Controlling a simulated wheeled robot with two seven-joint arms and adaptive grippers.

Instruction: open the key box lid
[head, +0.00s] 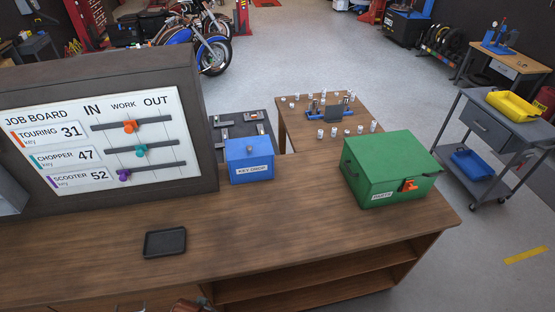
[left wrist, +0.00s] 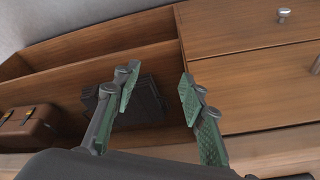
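A blue box (head: 250,168) labelled KEY DROP stands on the wooden counter, just right of the job board. Its lid (head: 249,148) is shut, with a grey round knob (head: 250,149) on top. My left gripper (left wrist: 157,84) shows in the left wrist view with its two green-padded fingers apart and nothing between them. It faces a wooden unit with shelves and drawers, and the blue box is not in that view. Neither gripper shows in the head view, and my right gripper is not in any view.
The job board (head: 98,135) stands left of the blue box. A green PARTS box (head: 391,170) stands to its right. A black tray (head: 165,242) lies in front on the counter (head: 290,225). A brown case (left wrist: 28,128) sits on the shelf. The counter between tray and green box is clear.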

